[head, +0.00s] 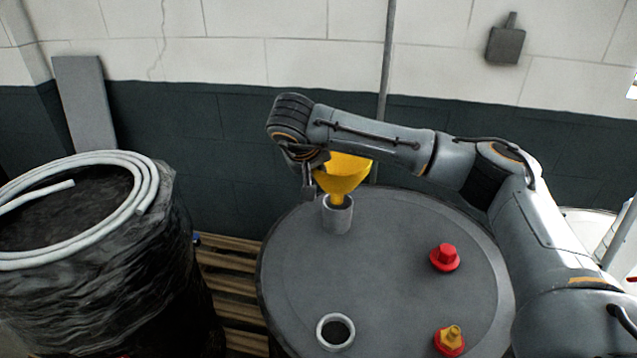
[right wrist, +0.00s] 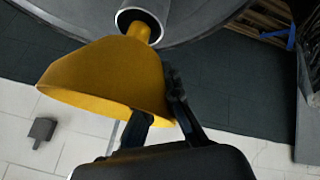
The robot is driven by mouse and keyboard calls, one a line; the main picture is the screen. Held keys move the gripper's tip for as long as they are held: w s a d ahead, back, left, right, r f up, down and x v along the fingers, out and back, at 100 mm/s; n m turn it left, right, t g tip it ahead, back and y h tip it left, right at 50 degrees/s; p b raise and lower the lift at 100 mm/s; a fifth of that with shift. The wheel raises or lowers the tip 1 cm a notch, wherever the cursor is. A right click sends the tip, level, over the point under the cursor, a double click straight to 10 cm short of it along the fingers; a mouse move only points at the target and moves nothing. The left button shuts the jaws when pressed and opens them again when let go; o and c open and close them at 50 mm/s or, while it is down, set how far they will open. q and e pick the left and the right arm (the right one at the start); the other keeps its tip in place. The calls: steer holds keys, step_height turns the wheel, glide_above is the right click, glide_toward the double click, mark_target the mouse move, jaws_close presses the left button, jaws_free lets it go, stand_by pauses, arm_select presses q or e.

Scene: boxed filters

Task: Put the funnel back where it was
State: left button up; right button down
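The yellow funnel (head: 343,175) is upright over a short grey tube (head: 337,219) standing on the drum lid. Its spout reaches the tube's mouth and appears to enter it; how deep is hard to tell. My right gripper (head: 312,180) is at the funnel's left side, fingers on its rim. In the right wrist view the funnel (right wrist: 105,80) has my fingers (right wrist: 158,118) closed about its wall, and the spout meets the tube (right wrist: 142,14). My left gripper is not in view.
The grey drum lid (head: 400,260) also bears an open grey ring (head: 335,332), a red cap (head: 445,257) and a red-and-yellow fitting (head: 450,340). A black-wrapped drum (head: 110,290) with a coiled pale hose (head: 150,180) stands left, a wooden pallet (head: 230,285) between.

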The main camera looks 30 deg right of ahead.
steer(key=f, duration=0.1)
steer(key=f+p, duration=0.2)
steer(key=shift+w+d+f, duration=0.1)
steer(key=shift+d+f, duration=0.15)
steer(key=shift+f, duration=0.1)
steer(key=shift+f+b, duration=0.45)
steer(key=shift+f, duration=0.15)
steer(key=c, duration=1.5)
jaws_free()
steer(key=shift+r, duration=0.1)
